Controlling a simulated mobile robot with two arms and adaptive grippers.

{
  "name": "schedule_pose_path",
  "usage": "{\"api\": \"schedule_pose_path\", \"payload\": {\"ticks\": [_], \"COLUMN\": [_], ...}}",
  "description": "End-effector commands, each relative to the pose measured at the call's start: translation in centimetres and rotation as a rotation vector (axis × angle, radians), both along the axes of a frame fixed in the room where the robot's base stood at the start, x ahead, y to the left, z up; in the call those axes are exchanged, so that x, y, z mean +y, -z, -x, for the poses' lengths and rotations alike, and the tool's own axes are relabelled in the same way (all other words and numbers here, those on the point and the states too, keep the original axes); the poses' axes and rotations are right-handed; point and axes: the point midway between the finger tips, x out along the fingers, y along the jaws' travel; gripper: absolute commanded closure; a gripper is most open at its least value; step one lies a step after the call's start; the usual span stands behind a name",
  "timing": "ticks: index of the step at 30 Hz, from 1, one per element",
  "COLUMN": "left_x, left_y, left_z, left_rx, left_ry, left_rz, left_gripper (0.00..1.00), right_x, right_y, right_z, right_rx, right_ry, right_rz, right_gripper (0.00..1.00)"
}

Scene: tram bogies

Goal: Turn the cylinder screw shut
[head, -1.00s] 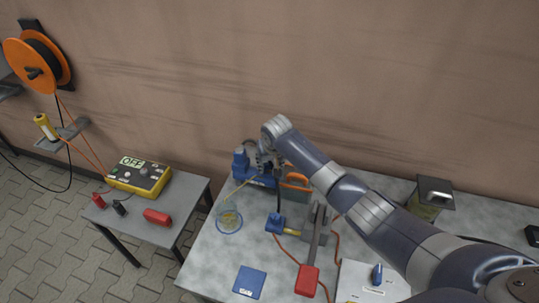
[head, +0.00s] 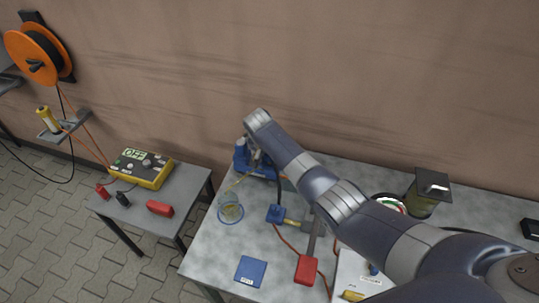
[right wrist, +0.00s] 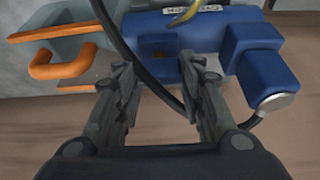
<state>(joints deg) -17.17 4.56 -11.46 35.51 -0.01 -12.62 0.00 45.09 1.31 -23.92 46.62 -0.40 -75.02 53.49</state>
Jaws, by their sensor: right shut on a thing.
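The blue cylinder unit (head: 240,160) stands at the back left of the grey table, close to the wall. In the right wrist view its blue body (right wrist: 252,55) carries a white label, and a silver cap sits at its right end. My right gripper (right wrist: 160,75) points at the cylinder, one finger on each side of its middle part. It is shut on the cylinder screw, which is mostly hidden between the fingers. A yellow hose (head: 243,180) runs from the unit to a glass jar (head: 230,212). My left gripper is out of view.
A black hose (right wrist: 130,55) passes close by the fingers, and an orange handle (right wrist: 65,65) is at the left. A red-handled lever (head: 306,270), a blue pad (head: 250,271) and a dark-lidded container (head: 428,195) are on the table. A yellow box (head: 142,168) reads OFF.

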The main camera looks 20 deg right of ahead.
Motion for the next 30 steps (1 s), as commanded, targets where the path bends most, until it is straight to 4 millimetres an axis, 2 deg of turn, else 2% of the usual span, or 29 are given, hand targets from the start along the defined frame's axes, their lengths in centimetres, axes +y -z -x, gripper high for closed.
{"api": "schedule_pose_path", "payload": {"ticks": [10,11,13,25,30], "left_x": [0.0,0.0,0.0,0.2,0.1], "left_y": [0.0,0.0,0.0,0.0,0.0], "left_z": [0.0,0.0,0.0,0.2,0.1], "left_rx": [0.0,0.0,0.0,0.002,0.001], "left_ry": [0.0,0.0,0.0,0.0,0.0], "left_rz": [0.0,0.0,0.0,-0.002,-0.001], "left_gripper": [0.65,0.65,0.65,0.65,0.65], "right_x": [0.0,0.0,0.0,0.0,0.4], "right_y": [0.2,0.1,0.1,-0.1,-1.3], "right_z": [0.1,0.1,0.1,0.1,0.4], "right_rx": [0.003,0.003,0.003,0.001,0.0], "right_ry": [0.005,0.005,0.004,0.003,0.002], "right_rz": [-0.002,-0.002,-0.002,-0.001,-0.002], "right_gripper": [0.88,0.59,0.43,0.43,0.43]}}
